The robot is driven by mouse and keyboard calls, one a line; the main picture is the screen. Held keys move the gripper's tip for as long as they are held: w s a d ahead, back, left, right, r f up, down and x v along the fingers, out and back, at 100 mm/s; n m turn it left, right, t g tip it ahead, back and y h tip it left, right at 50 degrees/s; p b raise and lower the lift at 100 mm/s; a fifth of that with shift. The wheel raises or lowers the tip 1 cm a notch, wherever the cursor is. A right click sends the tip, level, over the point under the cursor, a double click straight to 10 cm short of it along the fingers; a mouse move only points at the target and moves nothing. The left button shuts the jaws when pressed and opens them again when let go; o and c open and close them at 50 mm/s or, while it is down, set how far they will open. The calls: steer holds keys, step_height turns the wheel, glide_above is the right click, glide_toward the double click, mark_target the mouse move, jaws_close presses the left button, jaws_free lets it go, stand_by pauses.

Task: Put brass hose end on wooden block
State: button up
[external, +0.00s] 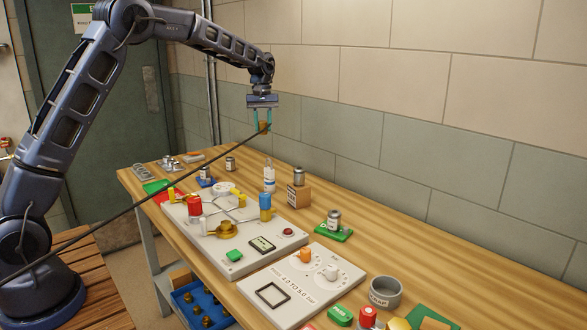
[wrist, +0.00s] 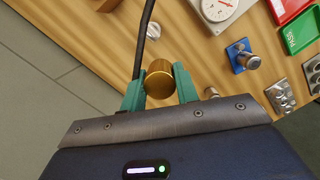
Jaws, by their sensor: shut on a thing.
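My gripper (external: 262,120) is raised above the far part of the workbench, with its teal fingers shut on the brass hose end (external: 264,128). In the wrist view the brass hose end (wrist: 159,79) is a gold cylinder between the fingertips (wrist: 159,88). A black hose (external: 150,194) runs from it down to the lower left. The wooden block (external: 296,200) stands on the bench, below and right of my gripper in the external view. A grey metal canister (external: 299,176) appears on top of it. A brown corner at the wrist view's top left may be this block.
A green pad with a metal canister (external: 334,220) is to the right. The tiled wall (external: 440,150) runs behind the bench.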

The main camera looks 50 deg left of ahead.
steer(key=w+d+r+m, duration=0.15)
steer(key=d+m, duration=0.45)
steer(key=d, duration=3.5)
steer(key=m+y, duration=0.1)
steer(key=m, duration=0.5)
glide_above(434, 329)
steer(key=shift+g, duration=0.4)
steer(key=f, duration=1.9)
steer(key=shift+w, duration=0.35)
steer(key=shift+f, duration=0.2)
steer(key=o, duration=0.8)
steer(key=shift+c, duration=0.2)
steer(key=shift+o, duration=1.1)
